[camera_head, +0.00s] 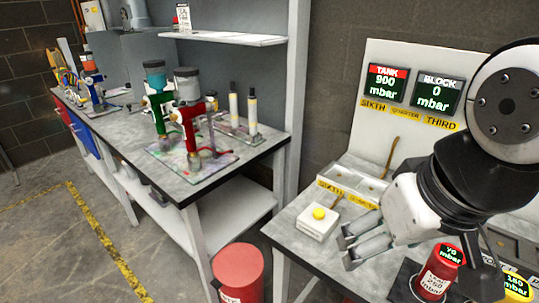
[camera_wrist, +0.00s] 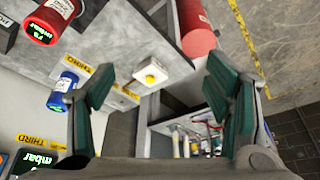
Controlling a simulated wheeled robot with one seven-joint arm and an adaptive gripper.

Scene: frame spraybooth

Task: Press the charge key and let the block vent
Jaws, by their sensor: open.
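The charge key appears to be a yellow button (camera_head: 319,212) on a small white box (camera_head: 314,228) near the left edge of the right bench. It also shows in the wrist view (camera_wrist: 150,79), with nothing on it. On the panel, a red-headed tank display (camera_head: 385,84) reads 900 mbar and a block display (camera_head: 437,93) reads 0 mbar. My gripper (camera_head: 347,244) is open and empty, just right of the white box in the head view. In the wrist view, the box shows between my open fingers (camera_wrist: 162,70). I cannot tell the height gap.
A red canister (camera_head: 441,272) and a yellow-topped one (camera_head: 516,289) stand at the bench's front right. A blue canister (camera_wrist: 62,92) shows in the wrist view. An open tray (camera_head: 352,183) lies behind the box. A red drum (camera_head: 238,272) stands between the benches.

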